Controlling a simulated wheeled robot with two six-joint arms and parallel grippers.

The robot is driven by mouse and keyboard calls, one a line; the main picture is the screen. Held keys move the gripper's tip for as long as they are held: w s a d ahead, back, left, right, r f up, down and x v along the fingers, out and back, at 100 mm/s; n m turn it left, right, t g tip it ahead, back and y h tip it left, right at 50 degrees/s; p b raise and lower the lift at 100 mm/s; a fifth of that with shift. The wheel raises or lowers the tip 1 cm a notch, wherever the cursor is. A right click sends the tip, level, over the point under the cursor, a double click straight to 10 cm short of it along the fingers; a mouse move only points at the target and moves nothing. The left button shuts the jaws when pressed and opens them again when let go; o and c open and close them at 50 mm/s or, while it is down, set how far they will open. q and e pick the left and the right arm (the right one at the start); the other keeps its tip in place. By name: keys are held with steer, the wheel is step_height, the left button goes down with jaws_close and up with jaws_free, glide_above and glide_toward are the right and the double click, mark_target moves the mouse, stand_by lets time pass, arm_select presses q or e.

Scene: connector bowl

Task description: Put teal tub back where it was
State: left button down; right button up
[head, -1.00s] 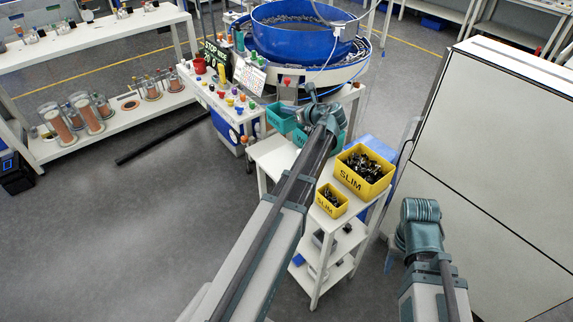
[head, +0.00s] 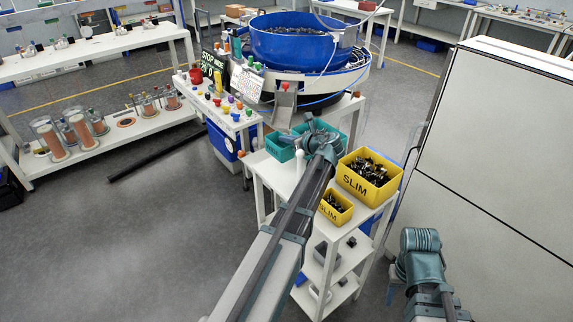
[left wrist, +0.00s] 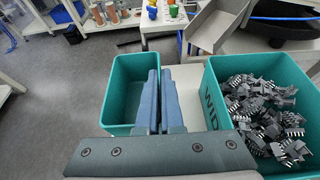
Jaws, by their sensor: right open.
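A small empty teal tub (head: 278,150) is at the left end of the white stand, left of a teal tub marked WIDE (left wrist: 285,172) that holds grey connectors. The small tub also shows in the left wrist view (left wrist: 122,110). My left gripper (head: 309,121) has its fingers (left wrist: 161,72) close together at the small tub's right wall, one inside and one outside. They look shut on that wall and hide part of it. I cannot tell whether the tub touches the stand. My right gripper (head: 420,250) is away to the right, its fingertips hidden.
Two yellow SLIM bins, a large one (head: 360,186) and a small one (head: 334,213), stand on the white stand (head: 272,180). A blue feeder bowl (head: 290,45) with a metal chute (head: 284,105) is behind. A large white cabinet (head: 500,140) is at right. Open floor lies left.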

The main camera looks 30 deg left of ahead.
arm_select(q)
steer(key=shift+f+b, duration=2.45)
steer(key=shift+f, duration=0.65)
arm_select(e)
step_height(320, 180, down, 6)
steer(key=shift+f, duration=0.2)
arm_select(q)
steer(key=shift+f, duration=0.2)
steer(key=c, duration=1.1)
jaws_free()
arm_select(e)
steer(key=shift+f, duration=0.1)
arm_select(q)
steer(key=shift+p+v, duration=2.45)
steer(key=shift+v, duration=4.5)
arm_select(e)
steer(key=shift+r, duration=2.65)
arm_select(q)
steer(key=shift+s+a, duration=0.1)
